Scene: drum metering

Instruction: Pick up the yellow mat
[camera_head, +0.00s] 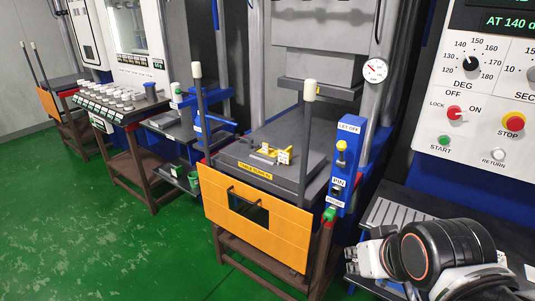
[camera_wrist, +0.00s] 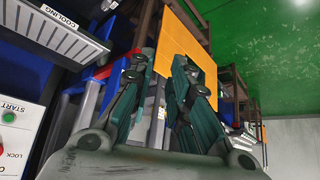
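A mat as such is not clear to me. A small yellow piece (camera_head: 270,152) with white tags lies on the dark grey plate (camera_head: 250,168) of the middle press in the head view. I cannot tell whether it is the mat. My gripper (camera_head: 357,260) is at the lower right of the head view, well apart from that piece. In the wrist view my gripper (camera_wrist: 161,66) has its two dark green fingers apart, with nothing between them. The yellow piece does not show clearly in the wrist view.
An orange panel (camera_head: 255,222) fronts the press, with upright white-capped posts beside it. A blue switch box (camera_head: 345,165) stands at its right. A grey slotted tray (camera_head: 395,216) and a control panel (camera_head: 480,120) are near my arm. Green floor (camera_head: 110,245) is open at left.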

